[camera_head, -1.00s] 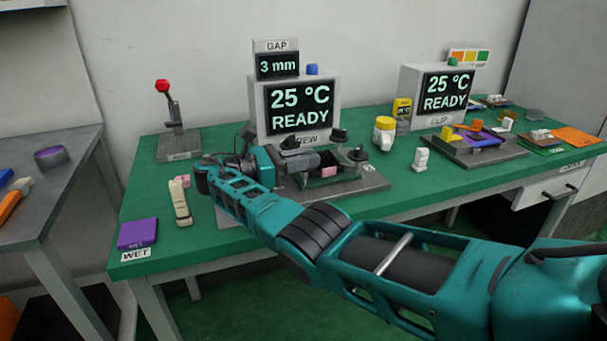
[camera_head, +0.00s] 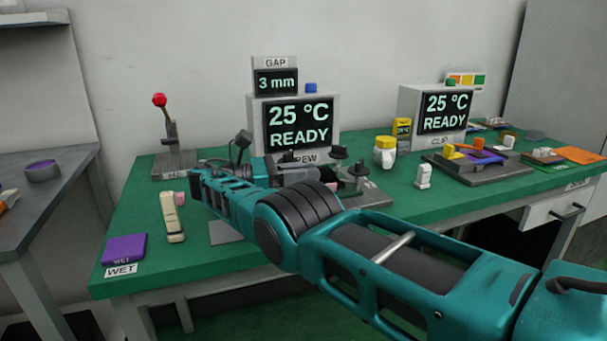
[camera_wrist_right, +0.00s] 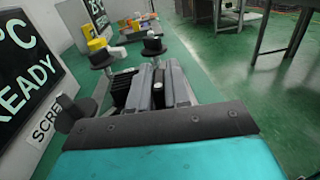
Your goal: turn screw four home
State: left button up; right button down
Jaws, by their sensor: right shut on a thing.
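The screw fixture (camera_head: 375,196) stands on the green bench below a box whose screen (camera_head: 299,122) reads 25 °C READY. A smaller display (camera_head: 276,82) labelled GAP reads 3 mm. Black-knobbed screws stand on the fixture: one at the back (camera_head: 338,153) and one at the right (camera_head: 358,170); the wrist view shows several knobs (camera_wrist_right: 152,43). My right gripper (camera_head: 310,174) is low at the fixture's front left, shut on a dark screw knob (camera_wrist_right: 158,94) between its grey fingers. The head view hides this grip, and no number shows on the screw. My left gripper is out of view.
A red-knobbed lever (camera_head: 160,100) stands at the back left. A purple block (camera_head: 124,249) and a cream handle-like piece (camera_head: 173,217) lie at the front left. A yellow-lidded jar (camera_head: 385,150) and white piece (camera_head: 423,176) stand right of the fixture, before the clip station (camera_head: 475,165).

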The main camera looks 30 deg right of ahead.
jog(key=c, duration=1.2)
grip_release()
jog(key=shift+d, duration=0.1)
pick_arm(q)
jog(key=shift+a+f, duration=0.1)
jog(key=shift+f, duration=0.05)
pick_arm(e)
jog(key=shift+o, duration=0.2)
jog(key=shift+r, duration=0.1)
pick_arm(q)
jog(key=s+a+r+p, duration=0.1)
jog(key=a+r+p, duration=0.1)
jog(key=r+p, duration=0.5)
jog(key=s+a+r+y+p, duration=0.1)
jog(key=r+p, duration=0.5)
jog(key=p, duration=0.6)
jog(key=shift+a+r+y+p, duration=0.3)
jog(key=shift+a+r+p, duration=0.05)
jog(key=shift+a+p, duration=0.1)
pick_arm(e)
notch_tip(320, 180, up, 20)
